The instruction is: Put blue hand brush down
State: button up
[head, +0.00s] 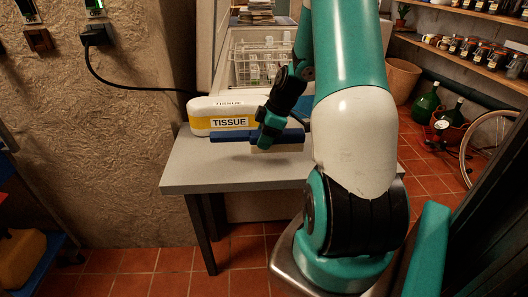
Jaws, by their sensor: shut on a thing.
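The blue hand brush (232,136) shows as a long blue bar with pale bristles on its underside. It lies level across the picture, over the grey table (205,176). My gripper (267,139) comes down onto the brush from above and is shut on it. The bristles are at or just above the table top; I cannot tell whether they touch it. My gripper and arm hide part of the brush, and the arm hides the table's right part.
A white and yellow tissue pack (232,116) lies on the table just behind the brush. A white wire basket (262,62) stands behind the table. The table's front left area is clear. Green bottles (426,104) and a terracotta pot (402,80) stand on the floor at right.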

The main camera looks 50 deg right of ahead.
jog(key=shift+f, duration=2.4)
jog(key=shift+f, duration=0.15)
jog(key=o, duration=0.9)
jog(key=v, duration=1.7)
jog(key=shift+w+d, duration=0.1)
jog(key=shift+d, duration=0.35)
